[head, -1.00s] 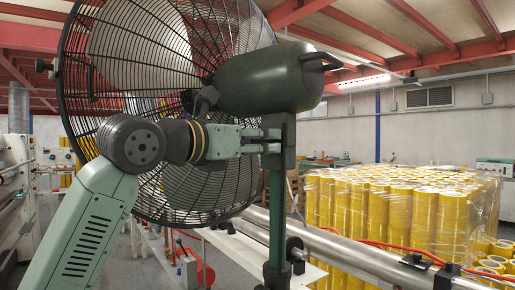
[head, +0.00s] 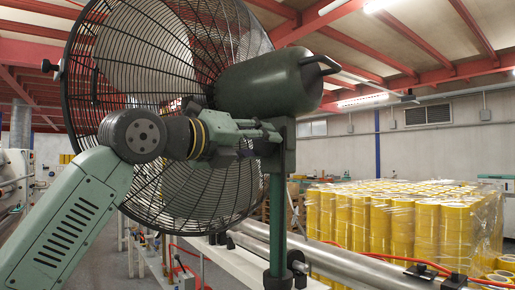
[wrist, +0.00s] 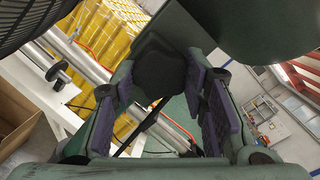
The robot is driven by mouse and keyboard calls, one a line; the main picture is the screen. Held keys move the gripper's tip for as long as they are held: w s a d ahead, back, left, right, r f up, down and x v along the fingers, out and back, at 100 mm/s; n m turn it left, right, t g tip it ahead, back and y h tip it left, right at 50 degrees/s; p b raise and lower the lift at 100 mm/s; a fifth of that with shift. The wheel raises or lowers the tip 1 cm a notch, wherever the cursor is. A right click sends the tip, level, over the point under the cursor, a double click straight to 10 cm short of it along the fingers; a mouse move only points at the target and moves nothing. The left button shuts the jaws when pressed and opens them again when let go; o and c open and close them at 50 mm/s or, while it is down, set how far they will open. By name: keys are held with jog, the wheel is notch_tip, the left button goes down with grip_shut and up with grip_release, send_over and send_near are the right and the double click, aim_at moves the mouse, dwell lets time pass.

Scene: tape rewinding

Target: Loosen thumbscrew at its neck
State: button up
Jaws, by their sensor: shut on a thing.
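The dark thumbscrew knob (wrist: 160,68) sits between my fingertips in the wrist view, at the neck of the big green pedestal fan. My gripper (head: 272,134) is shut on it from the left side of the neck (head: 289,145), just under the motor housing (head: 268,83). In the wrist view the purple finger pads of my gripper (wrist: 159,80) lie on both sides of the knob. In the head view the fingers and the neck hide most of the knob. The fan's pole (head: 277,215) stands upright.
The round wire fan cage (head: 95,85) is behind and close to my wrist. A metal roller (head: 325,262) runs past the pole, low down. Wrapped yellow tape rolls (head: 400,225) stand at the right. An open cardboard box (wrist: 15,125) shows in the wrist view.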

jog(key=shift+a+r, duration=0.1)
dwell(0.3)
jog(key=o, duration=1.2)
jog(key=shift+c, duration=0.2)
jog(key=shift+s, duration=0.1)
jog(key=v, duration=1.1)
jog(key=shift+s+a, duration=0.3)
